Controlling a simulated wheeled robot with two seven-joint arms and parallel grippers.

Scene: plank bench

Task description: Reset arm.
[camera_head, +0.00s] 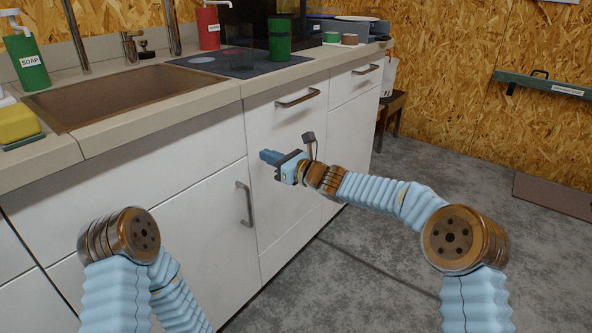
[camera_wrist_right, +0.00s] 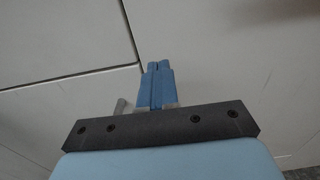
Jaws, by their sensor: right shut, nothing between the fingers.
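My right gripper (camera_head: 270,157) reaches in from the right in the head view, in front of the white cabinet fronts (camera_head: 205,210) and below the counter edge. In the right wrist view its two blue fingers (camera_wrist_right: 157,68) lie together, shut with nothing between them, against a background of pale cabinet panels. My left arm (camera_head: 120,237) shows only its folded elbow and sleeve at the lower left; its gripper is outside the view.
The counter holds a brown sink (camera_head: 120,97), a green soap bottle (camera_head: 26,55), a red bottle (camera_head: 208,28) and a dark hob (camera_head: 230,63) with a green canister (camera_head: 280,40). Cabinet handles (camera_head: 298,98) stick out near my right gripper.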

